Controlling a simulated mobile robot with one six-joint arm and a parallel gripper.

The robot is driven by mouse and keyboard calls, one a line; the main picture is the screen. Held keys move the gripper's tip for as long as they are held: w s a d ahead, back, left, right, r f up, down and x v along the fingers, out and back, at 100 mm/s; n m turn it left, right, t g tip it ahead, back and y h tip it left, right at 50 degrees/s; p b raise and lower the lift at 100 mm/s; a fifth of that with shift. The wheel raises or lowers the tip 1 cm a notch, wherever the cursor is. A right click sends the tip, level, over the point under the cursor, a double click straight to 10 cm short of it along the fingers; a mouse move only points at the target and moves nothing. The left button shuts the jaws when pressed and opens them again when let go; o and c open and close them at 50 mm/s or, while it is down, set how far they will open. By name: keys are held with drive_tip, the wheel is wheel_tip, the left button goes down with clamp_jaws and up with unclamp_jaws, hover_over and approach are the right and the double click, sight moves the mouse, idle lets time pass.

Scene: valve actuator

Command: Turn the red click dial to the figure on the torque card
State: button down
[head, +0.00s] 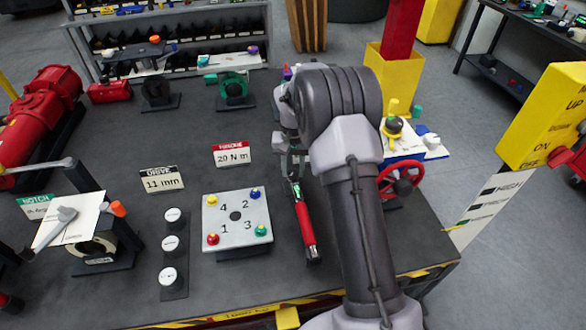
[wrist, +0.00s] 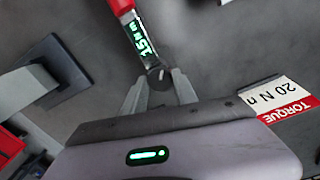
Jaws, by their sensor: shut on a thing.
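The torque card (head: 231,154), white with a red band, reads 20 N m and lies on the bench; it also shows in the wrist view (wrist: 285,100). A red-handled tool (head: 306,224) lies beside the plate with the numbered bolts. Its green lit display (wrist: 139,37) appears to read 15 in the wrist view. A dark round end piece with a pale mark (wrist: 158,76) sits below the display. My gripper (wrist: 158,88) is shut on this end piece, one finger on each side. In the head view my arm partly hides the gripper (head: 291,168). No separate red dial can be made out.
The numbered bolt plate (head: 236,246) and a row of round white-topped pieces (head: 172,244) stand left of the tool. The drive card (head: 162,179) reads 11 mm. A red handwheel (head: 400,177) stands right of my arm. Bare bench lies around the torque card.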

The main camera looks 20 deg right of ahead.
sight(293, 172)
idle(0.3)
drive_tip(key=c, duration=1)
unclamp_jaws()
drive_tip(key=shift+o, duration=0.2)
wheel_tip(293, 172, up, 18)
drive_tip(key=p, duration=0.4)
drive_tip(key=shift+f+p, duration=0.25)
drive_tip(key=shift+p, duration=0.05)
